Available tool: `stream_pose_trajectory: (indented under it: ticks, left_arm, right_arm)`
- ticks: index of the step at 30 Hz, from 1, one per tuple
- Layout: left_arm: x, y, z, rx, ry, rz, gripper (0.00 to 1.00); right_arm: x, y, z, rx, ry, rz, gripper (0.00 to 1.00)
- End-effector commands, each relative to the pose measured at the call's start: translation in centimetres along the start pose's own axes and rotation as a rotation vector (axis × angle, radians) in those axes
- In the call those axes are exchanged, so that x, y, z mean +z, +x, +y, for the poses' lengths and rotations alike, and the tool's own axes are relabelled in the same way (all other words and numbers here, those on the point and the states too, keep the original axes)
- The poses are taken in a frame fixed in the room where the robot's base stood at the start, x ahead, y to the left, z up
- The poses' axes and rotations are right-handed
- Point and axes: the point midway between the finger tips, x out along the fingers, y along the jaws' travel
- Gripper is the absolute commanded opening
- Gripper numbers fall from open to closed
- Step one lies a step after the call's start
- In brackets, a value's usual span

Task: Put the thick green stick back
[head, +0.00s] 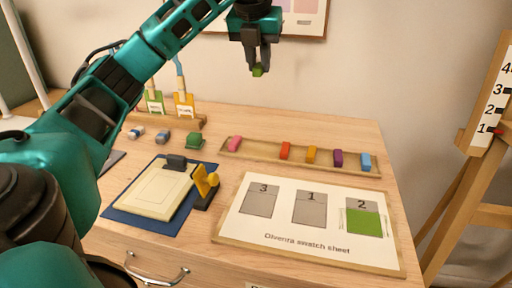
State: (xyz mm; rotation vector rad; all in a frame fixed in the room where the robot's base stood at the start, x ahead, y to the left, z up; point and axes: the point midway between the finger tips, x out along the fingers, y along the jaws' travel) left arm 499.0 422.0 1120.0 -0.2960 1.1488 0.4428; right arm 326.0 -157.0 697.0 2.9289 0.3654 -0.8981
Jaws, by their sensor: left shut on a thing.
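My left gripper (257,62) is at the top centre, high above the table's back part. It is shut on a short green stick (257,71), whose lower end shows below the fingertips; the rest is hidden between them. A long wooden tray (258,158) lies along the table below. It holds a pink stick (234,143), a red-orange stick (285,150), a yellow-orange stick (311,154), a purple stick (338,158) and a blue stick (365,161). A wide gap lies between the pink and red-orange sticks. My right gripper is not in view.
The swatch sheet (290,230) lies in front of the tray, with green on patch 2 (363,222). An easel (466,190) stands right.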

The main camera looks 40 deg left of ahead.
Motion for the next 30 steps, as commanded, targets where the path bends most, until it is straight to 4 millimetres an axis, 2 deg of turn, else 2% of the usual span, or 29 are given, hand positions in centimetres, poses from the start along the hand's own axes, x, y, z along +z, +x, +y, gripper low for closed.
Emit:
stream_pose_trajectory:
  ticks: [8, 16, 19, 26, 30]
  left_arm:
    - [-2.6, 6.0, 0.2, 0.005, 0.001, 0.007, 0.00]
    - [-5.1, 12.1, 0.1, 0.004, 0.001, 0.004, 0.00]
    - [-5.7, 13.5, 0.1, 0.003, 0.000, 0.003, 0.00]
    - [-6.3, 15.0, 0.1, 0.001, 0.000, 0.001, 0.00]
    - [-7.1, 16.9, 0.1, 0.002, 0.001, 0.004, 0.00]
  right_arm:
    - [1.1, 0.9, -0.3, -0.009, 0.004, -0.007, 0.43]
    - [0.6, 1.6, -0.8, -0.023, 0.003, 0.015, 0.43]
    - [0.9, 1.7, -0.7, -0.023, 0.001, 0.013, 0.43]
    - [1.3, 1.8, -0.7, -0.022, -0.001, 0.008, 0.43]
    - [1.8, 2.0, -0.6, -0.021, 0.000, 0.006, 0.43]
